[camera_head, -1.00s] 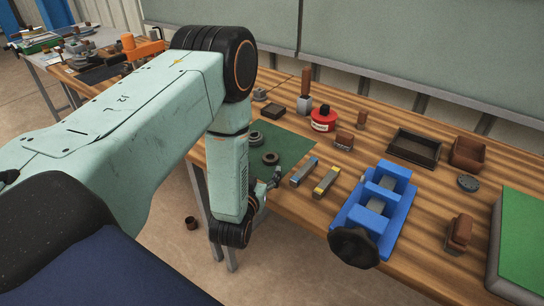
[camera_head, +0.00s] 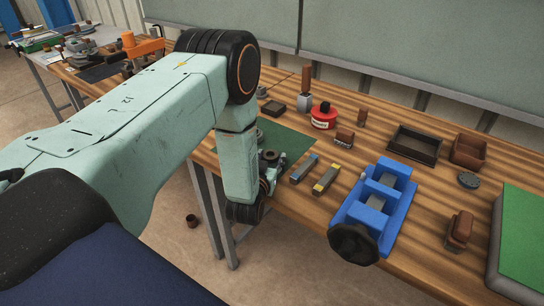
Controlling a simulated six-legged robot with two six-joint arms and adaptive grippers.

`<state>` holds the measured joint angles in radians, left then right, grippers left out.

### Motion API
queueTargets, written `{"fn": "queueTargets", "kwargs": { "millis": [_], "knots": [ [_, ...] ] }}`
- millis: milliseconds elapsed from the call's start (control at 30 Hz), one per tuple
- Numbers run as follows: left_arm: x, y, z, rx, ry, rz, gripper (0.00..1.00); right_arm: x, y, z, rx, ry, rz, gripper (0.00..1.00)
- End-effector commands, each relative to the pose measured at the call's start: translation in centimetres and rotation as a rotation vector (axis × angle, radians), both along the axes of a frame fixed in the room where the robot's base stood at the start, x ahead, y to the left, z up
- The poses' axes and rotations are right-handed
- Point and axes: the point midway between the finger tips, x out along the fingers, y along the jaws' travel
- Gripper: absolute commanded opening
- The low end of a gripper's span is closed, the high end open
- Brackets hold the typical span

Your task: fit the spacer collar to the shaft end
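A dark ring (camera_head: 270,155), which looks like a collar, is on the green mat (camera_head: 291,140) at the near left of the bench. My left gripper (camera_head: 271,172) is small in view, low over the mat's front edge and right by this ring. I cannot tell whether it touches the ring or whether its fingers are open. A second ring (camera_head: 260,135) is partly hidden behind my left forearm. I cannot make out the shaft end for certain. My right gripper is not in view.
A blue vise (camera_head: 386,190) with a black knob stands at the bench's front. Blue-ended (camera_head: 305,168) and yellow-ended (camera_head: 326,179) blocks lie between mat and vise. A red tin (camera_head: 323,118), a black tray (camera_head: 414,147) and a brown bin (camera_head: 468,152) stand farther back.

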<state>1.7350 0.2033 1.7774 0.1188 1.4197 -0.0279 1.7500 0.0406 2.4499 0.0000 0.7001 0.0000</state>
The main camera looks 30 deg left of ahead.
Motion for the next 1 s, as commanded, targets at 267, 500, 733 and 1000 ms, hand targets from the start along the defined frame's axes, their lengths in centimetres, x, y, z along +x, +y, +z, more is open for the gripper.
{"fn": "queueTargets", "kwargs": {
  "millis": [267,500,733,1000],
  "knots": [
    [-0.1,0.0,0.0,0.000,0.001,0.001,0.25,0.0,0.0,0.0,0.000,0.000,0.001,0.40],
    [-0.1,0.0,-0.2,-0.001,0.005,0.000,0.05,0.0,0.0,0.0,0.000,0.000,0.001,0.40],
    [-0.1,0.0,0.0,0.000,0.005,0.001,0.05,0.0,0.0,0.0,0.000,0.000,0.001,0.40],
    [0.0,0.0,4.3,-0.002,-0.003,0.003,0.05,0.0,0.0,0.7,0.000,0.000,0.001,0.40]
  ]
}}
